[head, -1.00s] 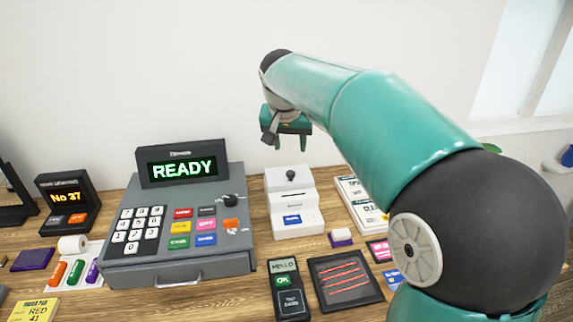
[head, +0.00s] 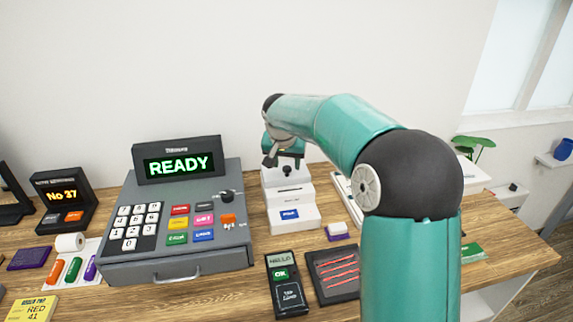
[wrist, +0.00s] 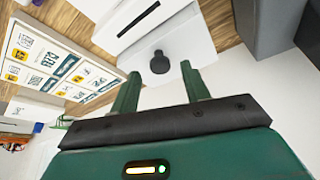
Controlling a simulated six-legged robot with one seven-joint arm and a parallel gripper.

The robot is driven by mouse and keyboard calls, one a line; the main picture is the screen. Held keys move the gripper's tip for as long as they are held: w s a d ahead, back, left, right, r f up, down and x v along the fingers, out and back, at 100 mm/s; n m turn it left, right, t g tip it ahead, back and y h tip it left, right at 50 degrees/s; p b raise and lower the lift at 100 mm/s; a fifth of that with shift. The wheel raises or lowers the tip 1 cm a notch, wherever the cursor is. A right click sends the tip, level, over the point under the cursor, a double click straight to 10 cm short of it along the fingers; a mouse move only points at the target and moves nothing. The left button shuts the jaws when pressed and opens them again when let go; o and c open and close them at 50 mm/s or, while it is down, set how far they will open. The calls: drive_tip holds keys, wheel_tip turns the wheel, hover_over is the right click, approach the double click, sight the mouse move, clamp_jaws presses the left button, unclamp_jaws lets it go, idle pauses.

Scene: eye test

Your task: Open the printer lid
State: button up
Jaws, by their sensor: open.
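The white printer (head: 293,219) stands on the wooden counter, right of the cash register. Its pale lid (wrist: 178,80) carries a black knob (wrist: 160,62), seen clearly in the wrist view. The lid looks shut. My gripper (head: 288,167) is open and empty over the back of the printer and hides part of its top in the head view. In the wrist view my two green fingers (wrist: 160,84) point toward the lid, and the knob appears between and just beyond their tips. I cannot tell the exact gap to the knob.
The grey cash register (head: 170,268) with a READY screen stands close on the left. A card terminal (head: 287,287) and a dark pad (head: 334,285) lie in front. A board of printed labels (wrist: 55,62) lies beside the printer. A purple and white block (head: 337,232) sits nearby.

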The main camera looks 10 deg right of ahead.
drive_tip(key=shift+w+f, duration=0.25)
drive_tip(key=shift+f, duration=0.45)
clamp_jaws()
